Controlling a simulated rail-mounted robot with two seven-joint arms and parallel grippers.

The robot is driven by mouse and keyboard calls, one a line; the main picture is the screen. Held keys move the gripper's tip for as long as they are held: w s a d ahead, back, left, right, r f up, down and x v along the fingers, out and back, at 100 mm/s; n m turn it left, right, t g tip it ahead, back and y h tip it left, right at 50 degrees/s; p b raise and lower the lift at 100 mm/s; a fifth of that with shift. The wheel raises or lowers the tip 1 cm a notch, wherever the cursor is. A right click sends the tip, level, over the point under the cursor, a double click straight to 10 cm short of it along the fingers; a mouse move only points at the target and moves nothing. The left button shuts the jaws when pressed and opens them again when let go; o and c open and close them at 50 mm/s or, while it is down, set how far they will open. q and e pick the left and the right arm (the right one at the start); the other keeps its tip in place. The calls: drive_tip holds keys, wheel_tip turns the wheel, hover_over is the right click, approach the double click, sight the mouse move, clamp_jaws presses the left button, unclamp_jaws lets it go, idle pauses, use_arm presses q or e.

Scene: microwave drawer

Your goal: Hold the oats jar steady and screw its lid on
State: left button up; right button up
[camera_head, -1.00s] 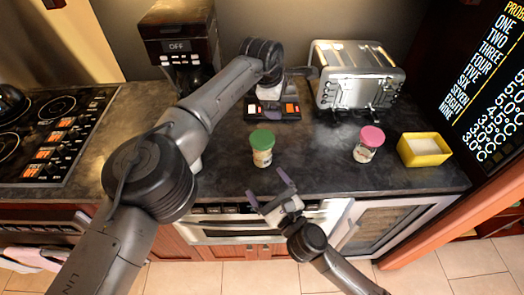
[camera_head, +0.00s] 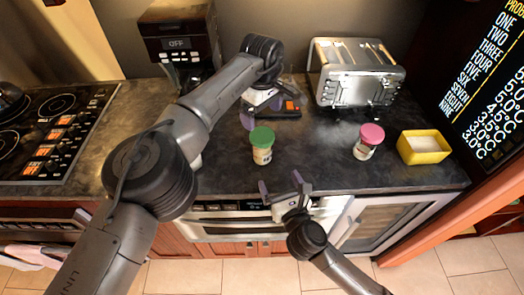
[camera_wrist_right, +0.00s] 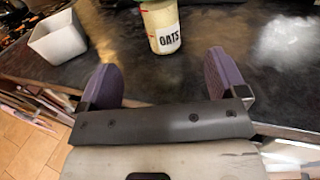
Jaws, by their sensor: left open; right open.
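The oats jar (camera_head: 262,156) stands upright on the dark counter near its front edge, with a green lid (camera_head: 262,137) on top. Its OATS label shows in the right wrist view, where the jar (camera_wrist_right: 161,25) is cut off at the top. I cannot tell how tightly the lid sits. My left gripper (camera_head: 262,112) is open and empty, just behind the jar. My right gripper (camera_head: 280,181) is open and empty in front of the jar, a little to its right. Its two purple fingers frame a gap (camera_wrist_right: 160,75) below the jar in the wrist view.
A pink-lidded jar (camera_head: 368,140) and a yellow box (camera_head: 424,158) stand to the right. A toaster (camera_head: 355,75) and coffee machine (camera_head: 180,40) are at the back. A white box (camera_wrist_right: 57,38) shows left of the jar in the wrist view. The counter between the jars is clear.

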sight(265, 153)
drive_tip(key=x, duration=1.3)
drive_tip(key=shift+w+a, duration=0.1)
drive_tip(key=shift+w, duration=0.3)
drive_tip(key=shift+c, duration=0.4)
